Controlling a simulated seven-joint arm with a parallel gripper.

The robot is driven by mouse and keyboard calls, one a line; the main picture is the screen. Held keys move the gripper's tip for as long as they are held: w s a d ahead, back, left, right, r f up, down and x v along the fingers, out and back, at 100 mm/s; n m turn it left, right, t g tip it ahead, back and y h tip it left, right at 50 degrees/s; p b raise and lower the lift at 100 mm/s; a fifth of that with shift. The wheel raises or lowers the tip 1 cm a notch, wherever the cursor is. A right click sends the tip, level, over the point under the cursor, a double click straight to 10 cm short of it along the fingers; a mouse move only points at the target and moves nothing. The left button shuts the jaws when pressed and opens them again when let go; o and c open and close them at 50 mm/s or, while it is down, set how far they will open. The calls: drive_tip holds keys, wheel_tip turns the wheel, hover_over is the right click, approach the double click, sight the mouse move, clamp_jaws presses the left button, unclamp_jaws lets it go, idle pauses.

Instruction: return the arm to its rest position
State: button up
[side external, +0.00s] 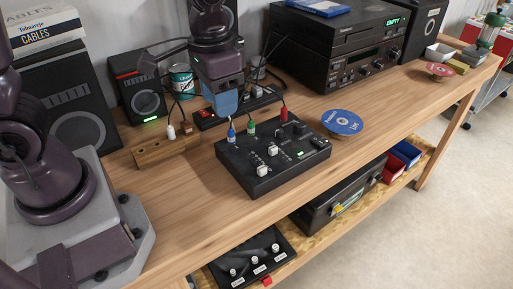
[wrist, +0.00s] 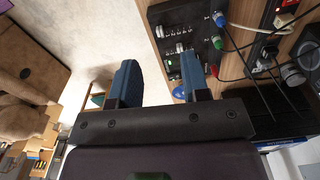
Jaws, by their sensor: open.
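My gripper (side external: 222,101) hangs in the side external view above the back edge of a black mixer box (side external: 268,172), apart from it. In the wrist view my gripper (wrist: 158,80) shows two blue fingers spread apart with nothing between them. The mixer box (wrist: 177,14) is beyond the fingers there. Blue (side external: 231,135), green (side external: 251,128) and red (side external: 284,113) plugs stand in the box's back row, with cables. My arm rises from its base at the left of the side external view.
A wooden block (side external: 163,151) with white and brown plugs stands left of the mixer. A power strip (side external: 208,121), a small speaker (side external: 138,92) and a can (side external: 181,80) are behind. A blue-labelled disc (side external: 342,122) lies right, near the stacked black stereo units (side external: 350,70). The front bench strip is clear.

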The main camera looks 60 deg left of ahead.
drive_tip(key=s+a+r+t, duration=0.4)
drive_tip(key=s+r+t, duration=0.1)
drive_tip(key=s+r, duration=0.5)
drive_tip(key=shift+r+n, duration=0.15)
drive_tip(key=shift+n, duration=0.25)
